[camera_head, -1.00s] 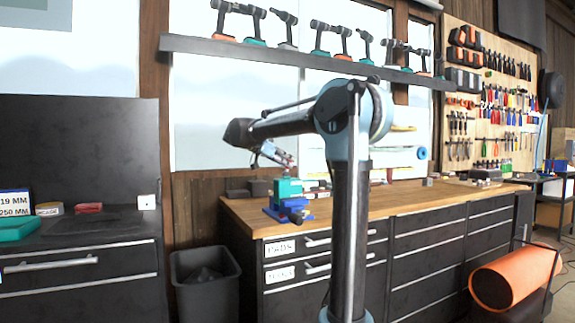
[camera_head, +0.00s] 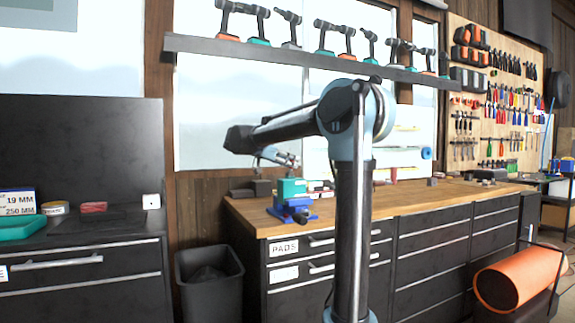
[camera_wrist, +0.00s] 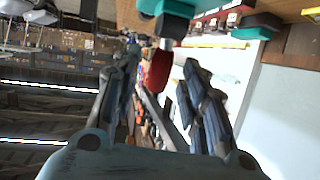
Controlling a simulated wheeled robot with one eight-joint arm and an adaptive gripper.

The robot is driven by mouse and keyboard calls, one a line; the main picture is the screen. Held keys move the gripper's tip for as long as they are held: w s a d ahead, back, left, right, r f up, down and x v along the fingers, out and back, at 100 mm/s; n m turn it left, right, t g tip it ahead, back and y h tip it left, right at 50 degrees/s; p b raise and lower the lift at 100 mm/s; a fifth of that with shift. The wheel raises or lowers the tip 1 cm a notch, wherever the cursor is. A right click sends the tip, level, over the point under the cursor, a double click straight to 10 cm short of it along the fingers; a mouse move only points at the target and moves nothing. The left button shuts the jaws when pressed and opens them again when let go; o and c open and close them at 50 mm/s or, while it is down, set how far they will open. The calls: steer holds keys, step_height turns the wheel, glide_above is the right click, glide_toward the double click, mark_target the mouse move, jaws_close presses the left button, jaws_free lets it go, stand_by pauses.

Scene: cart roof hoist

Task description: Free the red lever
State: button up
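A red lever (camera_wrist: 158,69) shows in the wrist view, hanging in the picture from a teal body (camera_wrist: 174,8). It lies between the two fingers of my gripper (camera_wrist: 162,56) in the picture, with a gap on each side; I cannot tell the depth. My gripper is open and empty. In the head view my gripper (camera_head: 286,159) is just above the teal vise-like fixture (camera_head: 290,188) with a blue base (camera_head: 294,212), at the bench's left end. The lever cannot be made out clearly in the head view.
The fixture stands on a wooden workbench (camera_head: 400,201) with drawers. Dark blocks (camera_head: 252,188) lie behind it at the left. A tool shelf (camera_head: 300,62) hangs above. A black bin (camera_head: 209,285) stands left of the bench. The worktop to the right is mostly clear.

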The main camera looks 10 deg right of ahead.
steer(key=v, duration=1.2)
steer(key=shift+w, duration=0.1)
stand_by(0.4)
